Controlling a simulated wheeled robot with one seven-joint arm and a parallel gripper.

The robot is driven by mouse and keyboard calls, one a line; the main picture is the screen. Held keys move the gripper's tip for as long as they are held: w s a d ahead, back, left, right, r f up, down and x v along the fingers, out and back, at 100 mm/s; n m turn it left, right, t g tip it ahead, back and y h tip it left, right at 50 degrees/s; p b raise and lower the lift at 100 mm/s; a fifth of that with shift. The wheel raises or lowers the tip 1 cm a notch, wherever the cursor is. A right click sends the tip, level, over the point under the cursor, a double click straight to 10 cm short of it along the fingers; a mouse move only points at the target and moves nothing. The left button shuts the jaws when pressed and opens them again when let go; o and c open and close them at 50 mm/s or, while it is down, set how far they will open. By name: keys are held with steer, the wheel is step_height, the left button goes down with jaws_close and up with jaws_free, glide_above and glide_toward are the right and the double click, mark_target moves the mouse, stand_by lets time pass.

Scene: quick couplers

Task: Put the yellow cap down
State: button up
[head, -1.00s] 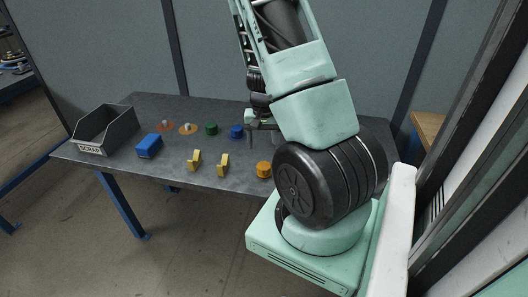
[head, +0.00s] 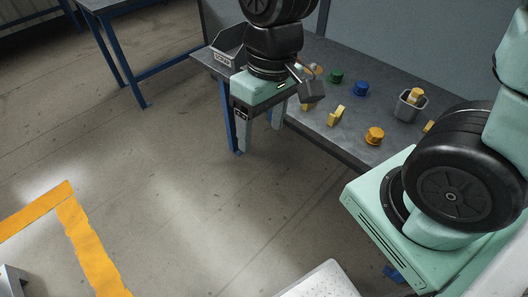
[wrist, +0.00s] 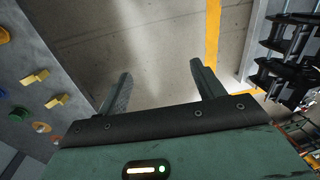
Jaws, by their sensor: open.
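The yellow cap (head: 374,135), round and orange-yellow, sits on the grey table near its front edge in the head view. A yellow round thing (wrist: 4,35), probably this cap, is cut off at the left edge of the wrist view. My gripper (head: 259,130) is open and empty, pointing down in front of the table's front edge. It is well to the left of the cap and apart from it. The wrist view shows its spread fingers (wrist: 158,72) with only floor between them.
The table (head: 349,148) also holds a green cap (head: 336,76), a blue cap (head: 361,88), yellow angled pieces (head: 336,115) and a small grey cup (head: 408,109) with an orange-yellow piece. The scrap bin (head: 226,52) is partly behind my arm. Open floor lies left.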

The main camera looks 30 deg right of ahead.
steer(key=s+a+r+n+h, duration=0.1)
steer(key=s+a+r+n, duration=0.1)
steer(key=s+a+n, duration=0.2)
steer(key=s, duration=0.3)
steer(key=shift+s, duration=0.15)
